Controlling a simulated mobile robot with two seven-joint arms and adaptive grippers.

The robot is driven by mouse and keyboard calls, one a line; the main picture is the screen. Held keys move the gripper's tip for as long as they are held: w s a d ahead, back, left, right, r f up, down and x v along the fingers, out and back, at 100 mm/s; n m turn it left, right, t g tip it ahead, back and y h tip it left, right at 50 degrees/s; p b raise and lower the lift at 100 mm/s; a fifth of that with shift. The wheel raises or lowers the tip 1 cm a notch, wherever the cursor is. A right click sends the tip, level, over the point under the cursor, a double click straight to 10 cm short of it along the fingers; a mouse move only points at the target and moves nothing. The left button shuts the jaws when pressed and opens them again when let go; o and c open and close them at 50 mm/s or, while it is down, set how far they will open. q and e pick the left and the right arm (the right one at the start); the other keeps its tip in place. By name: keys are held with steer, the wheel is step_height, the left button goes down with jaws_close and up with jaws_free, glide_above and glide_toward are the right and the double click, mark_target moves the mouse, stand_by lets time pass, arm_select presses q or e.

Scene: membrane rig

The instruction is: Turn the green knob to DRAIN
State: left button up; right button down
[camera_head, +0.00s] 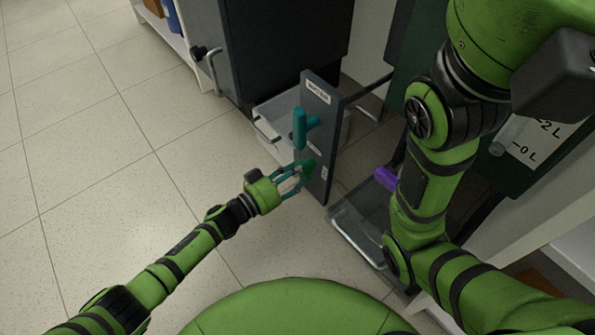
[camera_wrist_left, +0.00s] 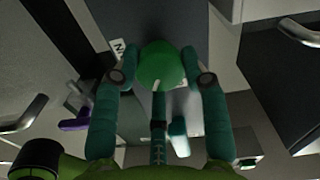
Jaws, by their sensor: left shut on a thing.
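The green knob (camera_head: 308,167) sits low on the front of a dark upright panel (camera_head: 318,125). My left gripper (camera_head: 300,173) is at the knob, its fingers around it. In the left wrist view the round green knob (camera_wrist_left: 161,66) lies between the two fingertips, with a pale mark at its lower edge. The left gripper (camera_wrist_left: 160,78) is shut on it. A teal T-shaped handle (camera_head: 304,126) is above the knob on the same panel. A small white label (camera_head: 324,173) beside the knob is too small to read. My right gripper is not in view.
A pale bin (camera_head: 275,115) stands behind the panel. A clear tray (camera_head: 350,225) and a purple handle (camera_head: 386,179) are right of it. A dark cabinet (camera_head: 280,45) with a metal handle is behind. Tiled floor (camera_head: 90,130) on the left is clear.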

arm_select(q)
steer(key=shift+d+m, duration=0.15)
steer(key=shift+m, duration=0.25)
